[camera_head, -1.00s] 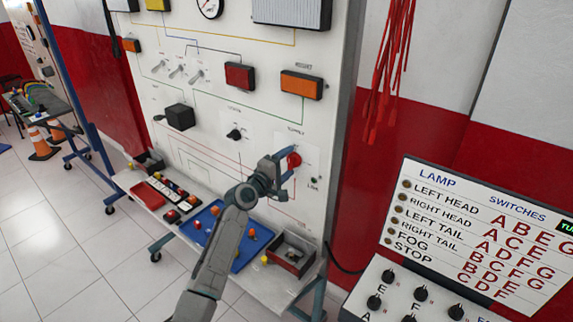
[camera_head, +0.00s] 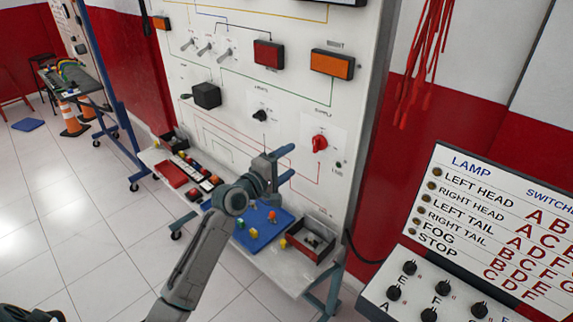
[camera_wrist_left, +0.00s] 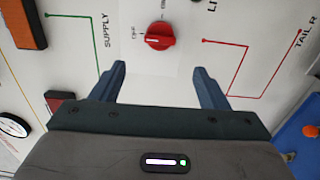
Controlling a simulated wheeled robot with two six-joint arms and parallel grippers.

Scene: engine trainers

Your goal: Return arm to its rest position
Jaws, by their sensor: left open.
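My left gripper (camera_head: 285,163) is in front of the white trainer board, below and left of the red supply knob (camera_head: 319,143). Its two blue fingers are spread with nothing between them. In the left wrist view, the gripper (camera_wrist_left: 160,80) is open and the red knob (camera_wrist_left: 160,36) lies beyond the fingertips, apart from them. My left arm comes up from the lower left. My right gripper is not in view.
A shelf (camera_head: 285,273) below the board carries a blue tray (camera_head: 245,236) with small coloured parts and a dark bin (camera_head: 310,242). A lamp switch panel (camera_head: 490,220) stands at right. Red cords (camera_head: 425,60) hang on the wall.

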